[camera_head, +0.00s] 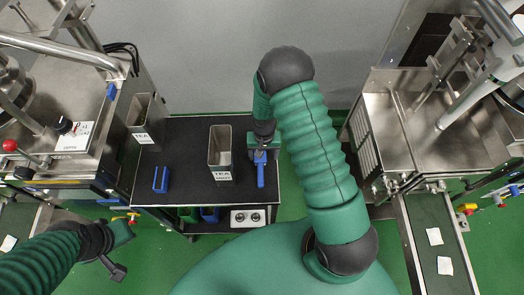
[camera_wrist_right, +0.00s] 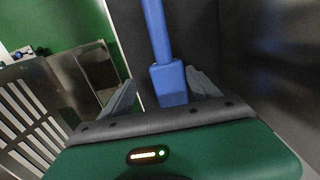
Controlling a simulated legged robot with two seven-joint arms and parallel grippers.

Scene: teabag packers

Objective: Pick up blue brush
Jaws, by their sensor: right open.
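The blue brush (camera_head: 261,174) is at the right side of the black table, its handle pointing toward me. My right gripper (camera_head: 262,153) is over its far end and hides part of it. In the right wrist view the blue brush (camera_wrist_right: 168,82) shows between the two grey fingers of my right gripper (camera_wrist_right: 162,92). The fingers are apart, with a visible gap on the left side; the right finger looks close to the brush. My left gripper (camera_head: 117,252) is at the lower left, away from the table; its jaw state is unclear.
The black table (camera_head: 185,150) carries a steel tea bin (camera_head: 220,155) left of the brush and a blue U-shaped item (camera_head: 161,180). Another tea bin (camera_head: 146,120) stands at the table's left edge. Steel machines flank both sides. A double socket-like box (camera_head: 248,218) sits below the front edge.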

